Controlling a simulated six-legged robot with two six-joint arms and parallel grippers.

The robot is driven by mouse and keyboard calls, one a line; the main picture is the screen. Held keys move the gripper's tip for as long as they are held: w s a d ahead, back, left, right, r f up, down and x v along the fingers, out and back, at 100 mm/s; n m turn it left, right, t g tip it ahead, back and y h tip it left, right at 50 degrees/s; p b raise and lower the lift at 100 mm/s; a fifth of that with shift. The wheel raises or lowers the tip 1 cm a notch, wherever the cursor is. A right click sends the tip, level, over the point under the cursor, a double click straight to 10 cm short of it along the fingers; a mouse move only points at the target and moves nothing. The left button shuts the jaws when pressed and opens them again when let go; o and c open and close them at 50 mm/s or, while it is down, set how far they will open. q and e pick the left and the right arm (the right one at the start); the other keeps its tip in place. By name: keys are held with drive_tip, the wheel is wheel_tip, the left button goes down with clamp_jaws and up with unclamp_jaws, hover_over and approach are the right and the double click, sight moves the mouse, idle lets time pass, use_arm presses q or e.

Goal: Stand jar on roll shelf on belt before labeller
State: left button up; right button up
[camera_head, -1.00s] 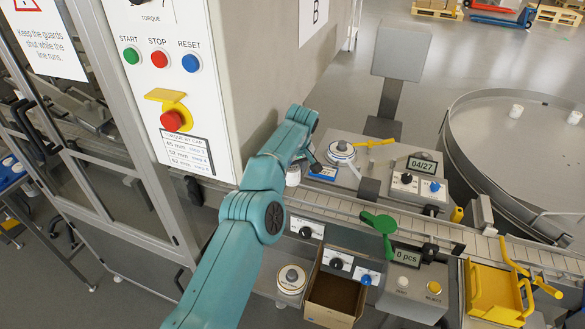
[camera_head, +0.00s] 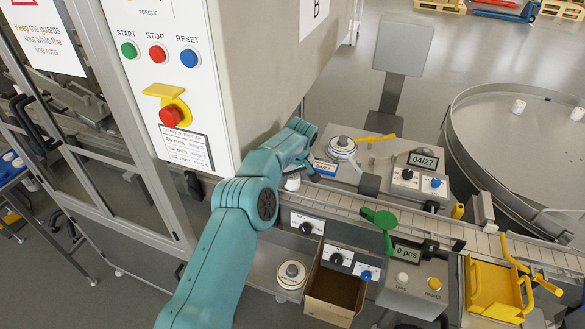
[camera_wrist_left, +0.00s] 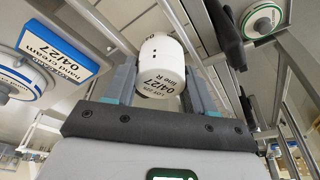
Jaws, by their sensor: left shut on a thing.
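A white jar (camera_wrist_left: 161,52) printed "04/27" is between the two fingers of my left gripper (camera_wrist_left: 158,75) in the left wrist view. The fingers are shut on its sides. In the head view the jar (camera_head: 292,183) is a small white shape under my left gripper (camera_head: 301,172), partly hidden by the arm. It is near the left end of the belt (camera_head: 345,207); I cannot tell whether it touches the belt. The labeller (camera_head: 404,181) with a "04/27" display is to the right behind the belt. A label roll (camera_head: 342,148) lies on the grey shelf behind. My right gripper is out of view.
A blue "hand cream" card (camera_wrist_left: 62,47) stands close to the gripper. A green paddle (camera_head: 380,218) reaches over the belt. An open carton (camera_head: 335,291) and another roll (camera_head: 291,274) are in front. The cabinet (camera_head: 180,90) stands at the left.

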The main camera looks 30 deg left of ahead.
use_arm(q)
drive_tip(key=shift+w+f, duration=0.15)
drive_tip(key=shift+f, duration=0.2)
drive_tip(key=shift+s+d+r, duration=0.15)
drive_tip(key=shift+s, duration=0.15)
drive_tip(key=shift+w+f, duration=0.2)
drive_tip(key=o, duration=1.1)
drive_tip(key=shift+o, duration=1.4)
drive_tip(key=shift+s+r, duration=0.15)
drive_tip(key=shift+s, duration=0.05)
drive_tip(key=shift+w+r, duration=0.1)
drive_tip(key=shift+w, duration=0.1)
drive_tip(key=b+v, duration=0.3)
drive_tip(key=v, duration=0.5)
wheel_tip(320, 180, up, 8)
hover_over(295, 188)
drive_tip(key=s+d, duration=0.1)
drive_tip(key=d, duration=0.1)
